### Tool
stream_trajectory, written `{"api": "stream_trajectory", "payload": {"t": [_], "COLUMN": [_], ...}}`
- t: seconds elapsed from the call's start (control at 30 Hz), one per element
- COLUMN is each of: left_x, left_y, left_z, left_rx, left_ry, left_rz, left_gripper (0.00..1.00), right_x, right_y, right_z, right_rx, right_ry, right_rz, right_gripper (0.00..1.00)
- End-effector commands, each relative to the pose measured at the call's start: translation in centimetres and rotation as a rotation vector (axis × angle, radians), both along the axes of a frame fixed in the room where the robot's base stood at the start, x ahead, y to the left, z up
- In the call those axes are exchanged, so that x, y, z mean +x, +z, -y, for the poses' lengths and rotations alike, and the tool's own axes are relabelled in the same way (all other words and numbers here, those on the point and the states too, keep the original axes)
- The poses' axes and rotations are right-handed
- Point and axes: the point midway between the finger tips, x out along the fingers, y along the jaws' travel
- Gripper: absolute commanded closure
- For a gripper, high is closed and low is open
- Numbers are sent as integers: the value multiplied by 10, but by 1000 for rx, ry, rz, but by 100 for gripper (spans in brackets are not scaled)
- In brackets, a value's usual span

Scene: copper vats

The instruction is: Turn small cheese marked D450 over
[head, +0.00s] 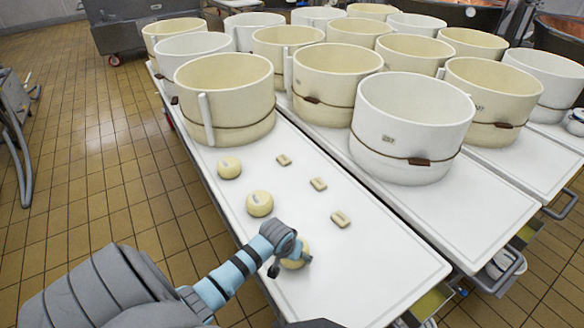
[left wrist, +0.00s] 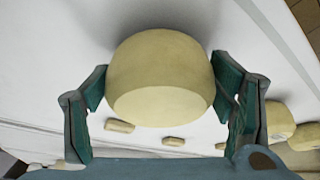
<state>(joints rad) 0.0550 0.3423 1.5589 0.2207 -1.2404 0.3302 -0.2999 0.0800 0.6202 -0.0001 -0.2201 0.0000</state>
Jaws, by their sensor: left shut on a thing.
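My left gripper (head: 290,259) is shut on a small round pale-yellow cheese (head: 297,262) at the near part of the white table (head: 375,270). In the left wrist view the cheese (left wrist: 160,72) sits between the two green-padded fingers, its paler flat face toward the bottom of the picture. No mark shows on the visible surface of this cheese, so I cannot read D450. Whether it touches the table I cannot tell. Two similar small cheeses stand farther back, a middle one (head: 259,204) and a far one (head: 229,167), each with a small mark too small to read. My right gripper is not in view.
Three small flat blocks, a far one (head: 283,160), a middle one (head: 318,184) and a near one (head: 340,219), lie right of the cheeses. A white mould (head: 410,125) and a cream mould (head: 226,97) stand behind. The near right table area is clear.

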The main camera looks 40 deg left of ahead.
Motion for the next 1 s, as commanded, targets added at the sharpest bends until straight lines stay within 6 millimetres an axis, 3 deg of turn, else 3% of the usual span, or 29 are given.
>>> {"api": "stream_trajectory", "payload": {"t": [0.87,0.9,1.0], "left_x": [1,1,0], "left_y": [-9,-9,-9], "left_z": [0,0,0], "left_rx": [0,0,0], "left_ry": [0,0,0], "left_rz": [1,1,1], "left_gripper": [81,18,2], "right_x": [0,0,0], "right_y": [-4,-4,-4], "right_z": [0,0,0], "right_rx": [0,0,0], "right_ry": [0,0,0], "right_rz": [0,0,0], "right_gripper": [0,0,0]}}
